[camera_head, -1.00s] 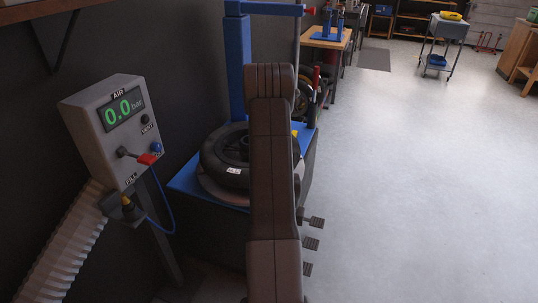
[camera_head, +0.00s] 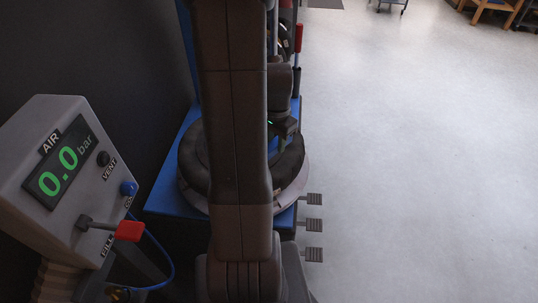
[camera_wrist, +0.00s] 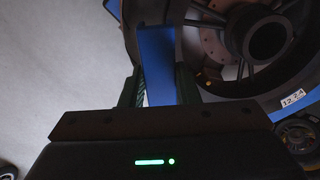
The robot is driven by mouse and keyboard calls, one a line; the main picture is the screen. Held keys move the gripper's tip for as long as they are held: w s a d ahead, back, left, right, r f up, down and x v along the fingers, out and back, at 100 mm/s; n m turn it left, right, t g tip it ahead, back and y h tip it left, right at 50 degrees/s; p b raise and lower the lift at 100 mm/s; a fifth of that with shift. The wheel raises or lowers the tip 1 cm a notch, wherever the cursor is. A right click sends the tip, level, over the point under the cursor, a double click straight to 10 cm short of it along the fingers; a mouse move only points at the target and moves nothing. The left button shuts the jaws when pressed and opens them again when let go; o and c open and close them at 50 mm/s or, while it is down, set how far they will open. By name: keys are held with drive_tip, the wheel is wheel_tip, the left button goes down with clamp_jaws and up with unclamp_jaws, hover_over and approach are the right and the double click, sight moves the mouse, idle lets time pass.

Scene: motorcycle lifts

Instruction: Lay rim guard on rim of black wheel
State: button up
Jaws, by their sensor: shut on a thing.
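The black wheel (camera_head: 193,160) lies flat on the blue machine in the head view, its middle hidden by my arm. In the wrist view the black wheel (camera_wrist: 232,40) shows at the upper right, with its dark hub, spokes and a white label. My gripper (camera_wrist: 159,75) is shut on a flat blue piece, apparently the rim guard (camera_wrist: 158,60), which stands out between the fingers. The piece is beside the wheel in that view; I cannot tell whether it touches the rim. In the head view my gripper (camera_head: 284,128) is over the wheel's right side, its fingertips hidden.
A grey air box (camera_head: 60,165) reading 0.0 bar, with a red-handled lever (camera_head: 128,231) and blue hose, stands at the left. Several pedals (camera_head: 314,226) stick out right of the machine (camera_head: 170,190). The floor (camera_head: 420,170) at right is clear.

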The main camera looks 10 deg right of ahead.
sight(276, 142)
drive_tip(key=shift+f, duration=3.85)
drive_tip(key=shift+f, duration=0.15)
drive_tip(key=o, duration=0.9)
drive_tip(key=shift+o, duration=0.2)
wheel_tip(276, 142, up, 12)
drive_tip(key=shift+r, duration=0.2)
